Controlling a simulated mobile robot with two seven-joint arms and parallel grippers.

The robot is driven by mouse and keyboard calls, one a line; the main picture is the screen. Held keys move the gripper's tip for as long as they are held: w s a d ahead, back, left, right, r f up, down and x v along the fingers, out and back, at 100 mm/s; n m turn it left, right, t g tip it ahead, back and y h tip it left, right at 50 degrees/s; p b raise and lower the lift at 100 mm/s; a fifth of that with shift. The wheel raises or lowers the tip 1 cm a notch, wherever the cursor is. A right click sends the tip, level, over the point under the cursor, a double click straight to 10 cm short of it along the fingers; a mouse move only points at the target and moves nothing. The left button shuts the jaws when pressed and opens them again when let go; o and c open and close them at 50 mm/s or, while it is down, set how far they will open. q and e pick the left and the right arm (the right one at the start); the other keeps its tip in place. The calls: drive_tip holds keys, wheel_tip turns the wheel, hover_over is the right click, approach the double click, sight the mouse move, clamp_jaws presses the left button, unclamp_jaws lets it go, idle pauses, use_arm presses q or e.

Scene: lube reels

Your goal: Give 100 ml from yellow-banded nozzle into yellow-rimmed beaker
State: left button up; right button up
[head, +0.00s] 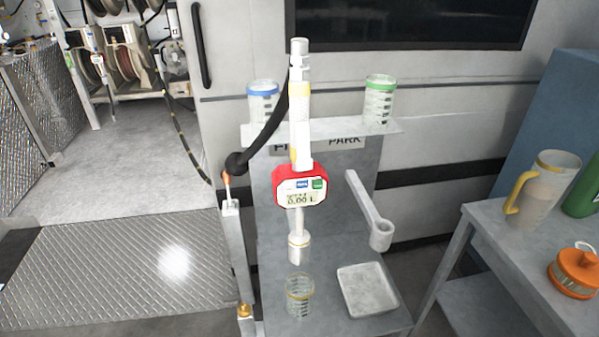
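The nozzle (300,150) stands upright in the middle of the head view, with a yellowish band (300,90) on its upper body. Its red-cased meter (300,187) reads 0.00 L. Its lower end goes down to a small yellow-edged cup or collar (299,243); I cannot tell how they join. The clear yellow-rimmed beaker (300,297) stands upright on the grey stand, just below the nozzle in the picture. I cannot make out any liquid in it. Neither of my grippers shows.
Blue-rimmed (262,103) and green-rimmed (379,100) beakers stand on the shelf (340,128). A square tray (367,289) and an arm with a cup-like end (380,235) are right of the nozzle. A black hose (262,140) runs beside it. A yellow-handled jug (543,190) stands on the right table.

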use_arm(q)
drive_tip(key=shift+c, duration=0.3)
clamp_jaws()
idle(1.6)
